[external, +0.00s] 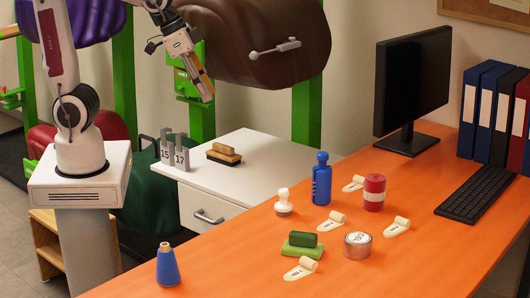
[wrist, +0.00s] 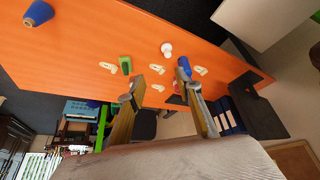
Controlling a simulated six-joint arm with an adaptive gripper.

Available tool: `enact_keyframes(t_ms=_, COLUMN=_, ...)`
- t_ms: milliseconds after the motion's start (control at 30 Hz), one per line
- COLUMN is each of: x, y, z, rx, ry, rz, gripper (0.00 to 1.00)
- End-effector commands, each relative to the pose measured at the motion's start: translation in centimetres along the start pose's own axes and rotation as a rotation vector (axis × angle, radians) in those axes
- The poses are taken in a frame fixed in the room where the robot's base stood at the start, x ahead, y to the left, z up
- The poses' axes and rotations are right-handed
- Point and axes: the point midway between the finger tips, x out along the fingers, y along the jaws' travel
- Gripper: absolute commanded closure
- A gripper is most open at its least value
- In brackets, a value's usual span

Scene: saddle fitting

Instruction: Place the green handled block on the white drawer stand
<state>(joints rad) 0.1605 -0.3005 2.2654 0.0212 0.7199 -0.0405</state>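The green handled block (external: 302,250) lies on the orange desk, with a darker green handle on top of a lighter green base. It also shows in the wrist view (wrist: 125,64), beyond the left finger. The white drawer stand (external: 240,170) is left of and behind the desk, with a grey drawer handle on its front. My gripper (external: 208,92) is raised above and behind the stand, away from the green block. In the wrist view my gripper (wrist: 158,95) has its two fingers well apart with nothing held between them.
Around the green block are a white stamp (external: 283,203), blue bottle (external: 321,180), red cylinder (external: 374,193), tape roll (external: 358,245) and blue cone (external: 168,267).

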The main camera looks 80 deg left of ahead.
Motion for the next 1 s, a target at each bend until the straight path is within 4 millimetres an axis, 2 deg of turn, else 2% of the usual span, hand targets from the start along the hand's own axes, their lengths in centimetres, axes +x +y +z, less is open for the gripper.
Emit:
enact_keyframes(t_ms=100, x=-1.7, y=-1.0, z=1.9, rx=-0.022, ry=0.011, rz=-0.011, gripper=0.66)
enact_keyframes(t_ms=300, x=-3.8, y=-2.2, z=5.3, rx=-0.054, ry=0.019, rz=-0.027, gripper=0.66)
enact_keyframes(t_ms=600, x=-5.9, y=-3.3, z=10.3, rx=-0.100, ry=0.032, rz=-0.049, gripper=0.66)
enact_keyframes(t_ms=800, x=-6.4, y=-3.6, z=12.2, rx=-0.116, ry=0.035, rz=-0.057, gripper=0.66)
enact_keyframes(t_ms=1000, x=-6.5, y=-3.6, z=12.6, rx=-0.119, ry=0.034, rz=-0.059, gripper=0.66)
